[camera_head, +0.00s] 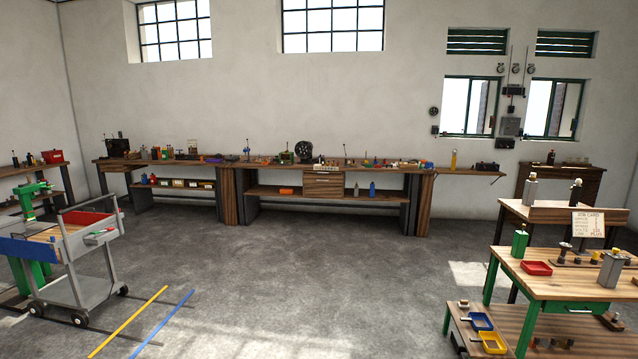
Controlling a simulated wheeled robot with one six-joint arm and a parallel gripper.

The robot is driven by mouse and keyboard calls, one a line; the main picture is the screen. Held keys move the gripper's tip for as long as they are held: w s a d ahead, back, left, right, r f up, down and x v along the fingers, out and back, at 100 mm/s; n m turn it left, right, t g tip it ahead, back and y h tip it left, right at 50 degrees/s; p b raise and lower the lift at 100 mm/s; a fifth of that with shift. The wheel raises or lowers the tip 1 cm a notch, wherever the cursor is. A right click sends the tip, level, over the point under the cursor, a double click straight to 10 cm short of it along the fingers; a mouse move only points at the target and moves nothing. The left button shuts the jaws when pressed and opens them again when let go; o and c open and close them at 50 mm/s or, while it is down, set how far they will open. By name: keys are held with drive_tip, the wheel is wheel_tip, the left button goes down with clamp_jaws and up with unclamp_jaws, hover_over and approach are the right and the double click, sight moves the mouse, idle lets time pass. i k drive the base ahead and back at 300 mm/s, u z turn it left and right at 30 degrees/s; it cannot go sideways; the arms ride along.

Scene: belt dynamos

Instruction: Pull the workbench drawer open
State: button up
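A long wooden workbench (385,170) stands against the back wall. A wooden drawer unit (323,186) hangs under its top near the middle and looks shut; its handles are too small to make out. A nearer wooden bench with green legs (545,284) stands at the right. A green drawer front (578,308) with a small pale handle sits under its top and looks shut. My gripper is not in view.
A grey trolley (95,262) with a red tray stands at the left by a green machine (30,200). Yellow (128,321) and blue (163,322) lines mark the floor. The middle floor is clear. A low shelf (520,325) holds blue and yellow trays.

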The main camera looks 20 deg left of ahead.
sight(310, 178)
drive_tip(key=u, duration=0.2)
drive_tip(key=i, duration=2.85)
drive_tip(key=u, duration=0.55)
drive_tip(key=i, duration=2.35)
drive_tip(key=u, duration=0.3)
drive_tip(key=i, duration=3.3)
